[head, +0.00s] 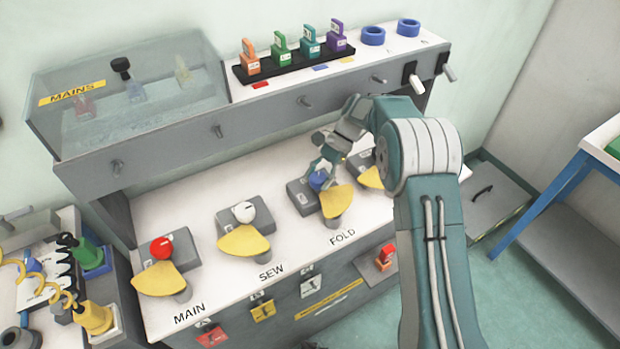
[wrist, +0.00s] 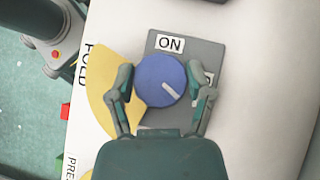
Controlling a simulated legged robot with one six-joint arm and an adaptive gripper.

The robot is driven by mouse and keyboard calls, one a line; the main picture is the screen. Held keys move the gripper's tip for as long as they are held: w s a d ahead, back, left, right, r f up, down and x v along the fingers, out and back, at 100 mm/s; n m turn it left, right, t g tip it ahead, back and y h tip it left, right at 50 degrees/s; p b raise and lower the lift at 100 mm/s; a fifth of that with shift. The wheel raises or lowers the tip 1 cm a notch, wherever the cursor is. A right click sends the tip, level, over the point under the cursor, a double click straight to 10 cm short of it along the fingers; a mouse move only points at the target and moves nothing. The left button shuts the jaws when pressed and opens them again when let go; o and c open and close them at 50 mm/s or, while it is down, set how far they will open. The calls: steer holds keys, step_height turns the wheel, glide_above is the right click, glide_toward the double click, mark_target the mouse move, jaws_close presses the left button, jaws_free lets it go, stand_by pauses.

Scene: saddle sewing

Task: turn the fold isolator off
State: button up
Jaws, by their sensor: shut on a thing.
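The fold isolator's blue knob (head: 319,180) sits on a grey box behind the FOLD lettering in the head view. In the wrist view the round blue knob (wrist: 158,78) bears a short white line slanting toward the lower right. An ON label (wrist: 170,44) lies above it on the grey plate. A second label (wrist: 208,79) at right is partly hidden by a finger and not readable. My gripper (wrist: 160,76) is shut on the knob, one finger on each side. It reaches down over the knob in the head view too.
A yellow flap (head: 337,202) lies beside the knob. The SEW isolator with a white knob (head: 243,211) and the MAIN isolator with a red knob (head: 161,248) stand to the left. A shelf with pegs (head: 305,102) and coloured tags (head: 309,40) rises behind.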

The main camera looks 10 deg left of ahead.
steer(key=shift+w, duration=0.1)
stand_by(0.4)
steer(key=o, duration=1.3)
steer(key=shift+a+f, duration=0.1)
step_height(320, 180, up, 10)
steer(key=shift+c, duration=0.2)
